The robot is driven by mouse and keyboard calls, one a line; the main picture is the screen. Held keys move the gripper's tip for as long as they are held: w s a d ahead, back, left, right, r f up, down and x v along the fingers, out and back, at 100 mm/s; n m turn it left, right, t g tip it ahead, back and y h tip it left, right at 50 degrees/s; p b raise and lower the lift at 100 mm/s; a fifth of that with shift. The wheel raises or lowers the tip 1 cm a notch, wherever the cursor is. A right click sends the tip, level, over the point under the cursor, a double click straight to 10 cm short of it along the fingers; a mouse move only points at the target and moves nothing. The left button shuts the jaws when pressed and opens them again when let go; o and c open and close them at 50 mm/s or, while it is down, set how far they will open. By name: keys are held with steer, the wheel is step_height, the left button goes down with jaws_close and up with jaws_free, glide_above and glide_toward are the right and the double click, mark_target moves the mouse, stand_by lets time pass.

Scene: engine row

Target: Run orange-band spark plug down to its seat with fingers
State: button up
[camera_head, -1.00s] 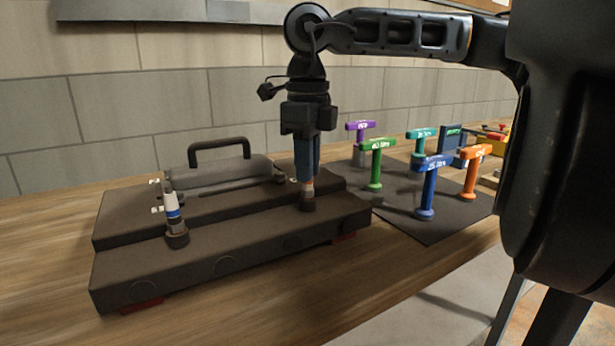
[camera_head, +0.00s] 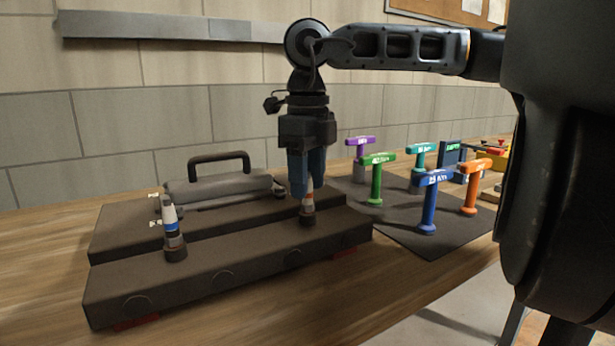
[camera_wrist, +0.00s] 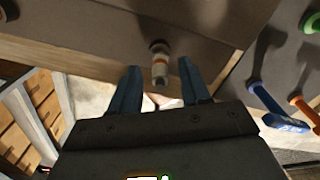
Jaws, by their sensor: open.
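The orange-band spark plug (camera_head: 308,205) stands upright in a socket of the dark engine block (camera_head: 225,278), on its right part. In the wrist view the fingers (camera_wrist: 160,85) stand apart from the plug with gaps on both sides. The plug's lower end is hidden in its socket.
A blue-band spark plug (camera_head: 171,228) stands in the block's left socket. A grey part with a black handle (camera_head: 219,160) lies behind. Several coloured T-handle tools, such as the blue one (camera_head: 430,205) and green one (camera_head: 376,180), stand on a dark mat (camera_head: 397,230) at right.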

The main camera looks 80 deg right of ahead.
step_height(320, 180, up, 7)
steer(key=shift+f, duration=0.15)
steer(key=shift+r+p, duration=0.4)
steer(key=shift+r, duration=0.2)
steer(key=shift+d+r+m+p, duration=0.1)
steer(key=shift+r+m+p, duration=0.05)
steer(key=shift+m+p, duration=0.3)
steer(key=m+p, duration=0.1)
steer(key=m, duration=0.1)
steer(key=m+p, duration=0.1)
steer(key=p, duration=0.1)
steer(key=shift+s+d+m, duration=0.15)
steer(key=shift+m, duration=0.2)
steer(key=m+p, duration=0.2)
steer(key=m, duration=0.1)
steer(key=m+p, duration=0.2)
steer(key=m, duration=0.1)
steer(key=shift+s+f, duration=0.1)
steer(key=shift+f, duration=0.1)
steer(key=m, duration=0.1)
steer(key=m+p, duration=0.1)
steer(key=f+m+p, duration=0.1)
steer(key=m, duration=0.1)
steer(key=shift+a, duration=0.35)
steer(key=shift+w+f+p, duration=0.2)
steer(key=shift+f+p, duration=0.4)
steer(key=shift+f, duration=3.3)
